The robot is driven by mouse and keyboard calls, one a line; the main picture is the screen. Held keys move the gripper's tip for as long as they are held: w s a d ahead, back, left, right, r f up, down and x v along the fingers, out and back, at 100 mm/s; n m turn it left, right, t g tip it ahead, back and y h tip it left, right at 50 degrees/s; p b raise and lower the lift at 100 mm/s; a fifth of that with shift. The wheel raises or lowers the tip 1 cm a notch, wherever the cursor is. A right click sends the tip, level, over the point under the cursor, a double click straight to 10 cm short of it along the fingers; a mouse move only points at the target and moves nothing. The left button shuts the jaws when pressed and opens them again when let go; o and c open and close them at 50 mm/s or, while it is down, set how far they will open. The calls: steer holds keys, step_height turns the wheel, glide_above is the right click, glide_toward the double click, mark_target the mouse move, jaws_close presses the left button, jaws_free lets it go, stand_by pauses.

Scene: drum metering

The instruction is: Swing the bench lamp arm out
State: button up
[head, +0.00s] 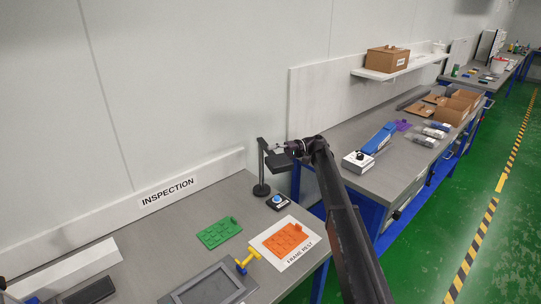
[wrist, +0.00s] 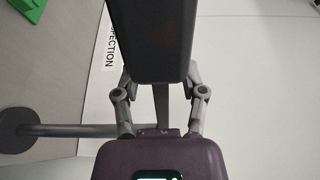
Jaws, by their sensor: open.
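The bench lamp stands at the back right corner of the inspection bench, with a round dark base (head: 261,190), an upright post and a dark lamp head (head: 280,163) reaching right from its top. My gripper (head: 284,150) is at the lamp head's upper right. In the wrist view the dark lamp head (wrist: 150,40) fills the space between my open fingers (wrist: 155,85), one on each side. Whether either finger touches it I cannot tell. The lamp base (wrist: 17,130) and post show at the left of the wrist view.
The inspection bench (head: 180,262) holds a green plate (head: 219,232), an orange plate (head: 287,240) on a white sheet, a yellow-and-blue tool (head: 247,260), a grey frame (head: 208,287) and a blue device with a round dial (head: 278,201). Another bench (head: 395,163) stands to the right, behind my arm.

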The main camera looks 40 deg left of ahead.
steer(key=v, duration=1.1)
steer(key=shift+d, duration=0.1)
steer(key=c, duration=0.5)
steer(key=shift+d+f, duration=0.1)
steer(key=shift+d, duration=0.15)
jaws_close()
steer(key=s+d+f+m+t+h, duration=0.1)
steer(key=s+d+f+m+t, duration=0.3)
steer(key=d, duration=0.8)
steer(key=s+d+f+m+t+h, duration=0.1)
steer(key=s+d+f+t, duration=0.3)
steer(key=d, duration=0.8)
steer(key=s+d+f+m+t+h, duration=0.1)
steer(key=s+d+f+m+t, duration=0.4)
steer(key=d, duration=0.7)
steer(key=s+d+f+h, duration=0.1)
steer(key=s+d, duration=0.3)
steer(key=d, duration=0.4)
steer(key=s+d+f+t+h, duration=0.1)
steer(key=s+d+h, duration=0.3)
steer(key=d, duration=0.5)
steer(key=s+d+f+m+h, duration=0.1)
steer(key=s+d+f+h, duration=0.1)
steer(key=s+d, duration=0.4)
steer(key=d+f, duration=0.1)
steer(key=d, duration=0.2)
steer(key=shift+f+t, duration=0.15)
steer(key=shift+t, duration=0.25)
